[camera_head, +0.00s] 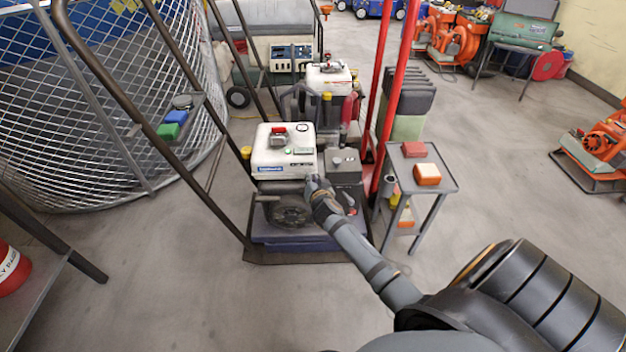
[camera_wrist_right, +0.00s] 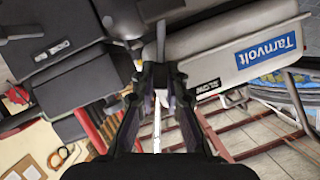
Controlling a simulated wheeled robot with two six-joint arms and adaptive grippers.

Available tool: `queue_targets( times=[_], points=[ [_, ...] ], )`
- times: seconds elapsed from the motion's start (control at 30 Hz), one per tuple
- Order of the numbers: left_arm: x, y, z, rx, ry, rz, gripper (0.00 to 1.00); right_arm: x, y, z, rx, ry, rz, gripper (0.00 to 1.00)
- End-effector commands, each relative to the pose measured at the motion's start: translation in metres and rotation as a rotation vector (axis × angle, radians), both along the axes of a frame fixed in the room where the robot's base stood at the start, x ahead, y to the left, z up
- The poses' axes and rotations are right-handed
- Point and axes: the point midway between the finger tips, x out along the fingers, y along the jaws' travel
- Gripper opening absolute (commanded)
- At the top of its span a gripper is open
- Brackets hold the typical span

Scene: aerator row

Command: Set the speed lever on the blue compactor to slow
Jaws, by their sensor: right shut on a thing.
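The blue compactor (camera_head: 270,237) stands in the middle of the head view, with a white tank, a dark engine and a dark blue base. My right gripper (camera_head: 320,192) reaches to the engine's right front, below the tank. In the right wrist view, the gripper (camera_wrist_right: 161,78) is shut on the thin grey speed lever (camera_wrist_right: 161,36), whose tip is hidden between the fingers. A small SLOW label (camera_wrist_right: 208,87) is just right of the fingers, below the blue Tarnvolt label (camera_wrist_right: 269,52). The lever's exact setting cannot be told. My left gripper is out of view.
A small grey side table (camera_head: 447,183) with red and orange blocks stands right of the compactor. Red upright bars (camera_head: 388,110) rise beside it. A wire-mesh drum (camera_head: 75,150) is at left. Another machine (camera_head: 328,78) stands behind. Open floor lies in front.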

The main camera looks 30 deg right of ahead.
Motion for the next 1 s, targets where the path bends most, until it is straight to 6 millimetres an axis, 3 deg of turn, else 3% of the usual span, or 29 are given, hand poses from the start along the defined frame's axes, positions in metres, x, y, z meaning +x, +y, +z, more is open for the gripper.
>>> queue_targets(
  times=[0.47, 1.0],
  points=[
    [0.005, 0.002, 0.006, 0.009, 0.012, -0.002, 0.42, 0.012, 0.02, 0.004, -0.27, 0.168, -0.001, 0.0],
    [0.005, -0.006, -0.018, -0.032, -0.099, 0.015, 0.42, 0.026, 0.043, 0.0, -0.615, 0.376, 0.0, 0.0]
  ],
)
